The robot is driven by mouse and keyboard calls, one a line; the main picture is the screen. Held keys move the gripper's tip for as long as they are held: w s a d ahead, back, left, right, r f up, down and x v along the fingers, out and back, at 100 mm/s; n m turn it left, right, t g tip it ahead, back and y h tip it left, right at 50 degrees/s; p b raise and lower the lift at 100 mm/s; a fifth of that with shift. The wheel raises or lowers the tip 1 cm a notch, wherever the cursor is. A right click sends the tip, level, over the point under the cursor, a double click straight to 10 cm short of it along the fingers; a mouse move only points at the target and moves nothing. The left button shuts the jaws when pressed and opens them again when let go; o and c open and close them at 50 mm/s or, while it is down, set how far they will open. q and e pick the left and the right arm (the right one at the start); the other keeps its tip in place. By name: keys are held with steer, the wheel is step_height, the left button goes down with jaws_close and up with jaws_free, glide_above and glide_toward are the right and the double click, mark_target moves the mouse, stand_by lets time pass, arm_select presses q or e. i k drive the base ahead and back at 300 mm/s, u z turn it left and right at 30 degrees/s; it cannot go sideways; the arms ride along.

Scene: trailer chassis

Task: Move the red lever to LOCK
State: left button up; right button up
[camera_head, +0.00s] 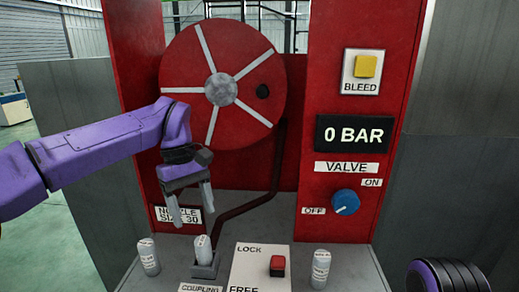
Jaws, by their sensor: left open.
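The red lever (277,266) is a small red block on a white plate (248,262) at the bottom centre of the head view. The plate reads LOCK at its far end and FREE at its near end, which the frame's lower edge cuts. The lever stands at the plate's right side, between the two words. My left gripper (193,216) is open and empty, fingers pointing down, to the left of and above the lever in the picture, apart from it.
A nozzle (203,248) stands in the coupling holder, left of the plate. Loose nozzles stand at the left (149,258) and right (320,268). Behind are a red hose reel (252,122) and a panel with a blue valve knob (345,202) pointing toward OFF, and a 0 BAR display (354,134).

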mark_target(278, 262)
steer(key=k, duration=0.9)
steer(key=u, duration=0.05)
